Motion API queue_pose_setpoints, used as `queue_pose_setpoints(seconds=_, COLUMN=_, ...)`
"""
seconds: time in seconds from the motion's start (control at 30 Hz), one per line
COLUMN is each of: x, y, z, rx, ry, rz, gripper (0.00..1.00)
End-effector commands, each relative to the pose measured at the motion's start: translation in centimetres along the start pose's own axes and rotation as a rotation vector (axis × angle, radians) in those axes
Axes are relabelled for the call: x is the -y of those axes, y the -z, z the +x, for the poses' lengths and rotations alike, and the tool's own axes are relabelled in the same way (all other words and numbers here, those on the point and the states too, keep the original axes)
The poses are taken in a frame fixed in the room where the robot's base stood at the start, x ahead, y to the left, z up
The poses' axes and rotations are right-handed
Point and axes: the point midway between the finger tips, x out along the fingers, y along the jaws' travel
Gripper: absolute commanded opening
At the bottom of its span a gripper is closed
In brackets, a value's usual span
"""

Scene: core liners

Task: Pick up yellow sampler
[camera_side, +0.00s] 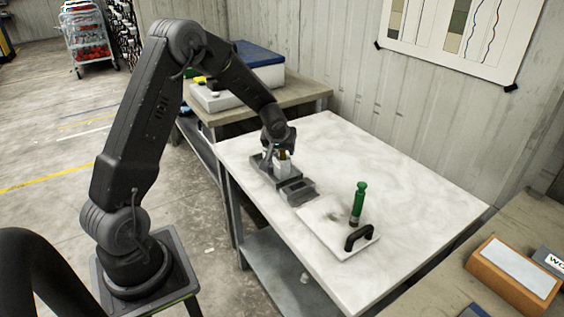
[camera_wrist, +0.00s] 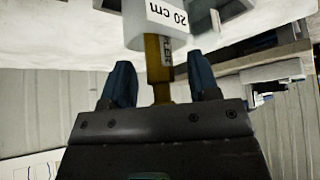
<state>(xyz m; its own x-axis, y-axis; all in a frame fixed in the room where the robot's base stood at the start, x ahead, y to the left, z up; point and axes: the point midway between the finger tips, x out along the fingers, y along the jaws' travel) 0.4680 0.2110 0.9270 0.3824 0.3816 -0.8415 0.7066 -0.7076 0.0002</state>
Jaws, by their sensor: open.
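The yellow sampler (camera_wrist: 159,70) shows in the wrist view as an amber-yellow tube between the two blue fingertips of my gripper (camera_wrist: 163,88). One end of it meets a white block (camera_wrist: 158,20) marked "20 cm". The fingers stand apart with a gap on each side of the tube. In the side view my gripper (camera_side: 277,146) is low over the grey holder (camera_side: 272,174) at the table's left. Only a little of the yellow sampler (camera_side: 283,153) shows there, beside my gripper.
The right part of the white table (camera_side: 420,200) is clear. A side bench with a blue-lidded box (camera_side: 257,53) stands behind.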

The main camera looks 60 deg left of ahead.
Motion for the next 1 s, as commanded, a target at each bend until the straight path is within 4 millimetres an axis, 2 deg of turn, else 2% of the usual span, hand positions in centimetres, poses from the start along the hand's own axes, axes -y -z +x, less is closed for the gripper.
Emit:
queue_pose_setpoints(seconds=0.13, x=0.01, y=0.01, z=-0.03, rx=0.0, ry=0.0, rz=0.0, gripper=0.53)
queue_pose_setpoints(seconds=0.7, x=0.0, y=0.0, z=-0.07, rx=0.0, ry=0.0, rz=0.0, gripper=0.0)
queue_pose_setpoints(seconds=1.0, x=-0.01, y=0.04, z=-0.1, rx=-0.001, ry=0.0, rz=0.0, gripper=0.0)
